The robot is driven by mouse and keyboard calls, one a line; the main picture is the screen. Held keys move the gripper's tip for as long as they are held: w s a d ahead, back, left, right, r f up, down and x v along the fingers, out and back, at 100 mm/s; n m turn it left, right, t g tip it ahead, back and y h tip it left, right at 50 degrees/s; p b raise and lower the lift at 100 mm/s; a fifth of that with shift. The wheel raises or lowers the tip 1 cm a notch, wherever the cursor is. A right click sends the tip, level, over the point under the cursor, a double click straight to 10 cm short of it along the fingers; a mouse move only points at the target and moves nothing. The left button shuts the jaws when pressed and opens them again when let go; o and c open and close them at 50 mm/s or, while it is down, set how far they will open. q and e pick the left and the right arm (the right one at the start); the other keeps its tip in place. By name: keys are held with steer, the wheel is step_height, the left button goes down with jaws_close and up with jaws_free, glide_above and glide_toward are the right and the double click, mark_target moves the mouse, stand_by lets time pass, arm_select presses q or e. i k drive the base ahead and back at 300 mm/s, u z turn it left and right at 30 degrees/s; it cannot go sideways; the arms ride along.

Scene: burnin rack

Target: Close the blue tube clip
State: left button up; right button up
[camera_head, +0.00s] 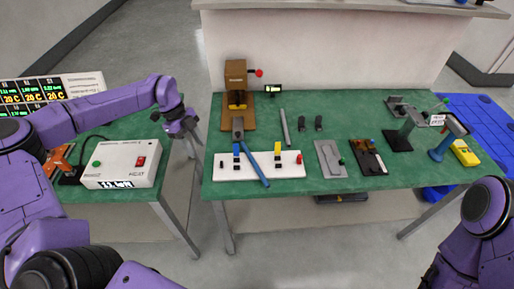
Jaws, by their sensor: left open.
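A white board (223,172) lies at the front left of the green bench. A small blue clip (236,152) stands on its left part, and a yellow clip (278,149) stands to the right. A long blue bar (257,170) lies slantwise across the board, its lower end past the front edge. I cannot tell whether it joins the blue clip, or whether the clip's jaw is open. My left gripper (188,128) is open and empty, left of the bench edge and clear of the board. My right arm shows at bottom right; its gripper is out of view.
A brown press (237,82) with a red knob stands behind the board. A grey plate (328,159), a dark tray (367,158) and stands are to the right. A white control box (124,163) sits on the left table. A gap separates the two tables.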

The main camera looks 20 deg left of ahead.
mark_target(236, 147)
steer(key=z, duration=2.9)
steer(key=k, duration=2.25)
steer(key=u, duration=0.8)
steer(key=i, duration=0.5)
steer(key=u, duration=0.1)
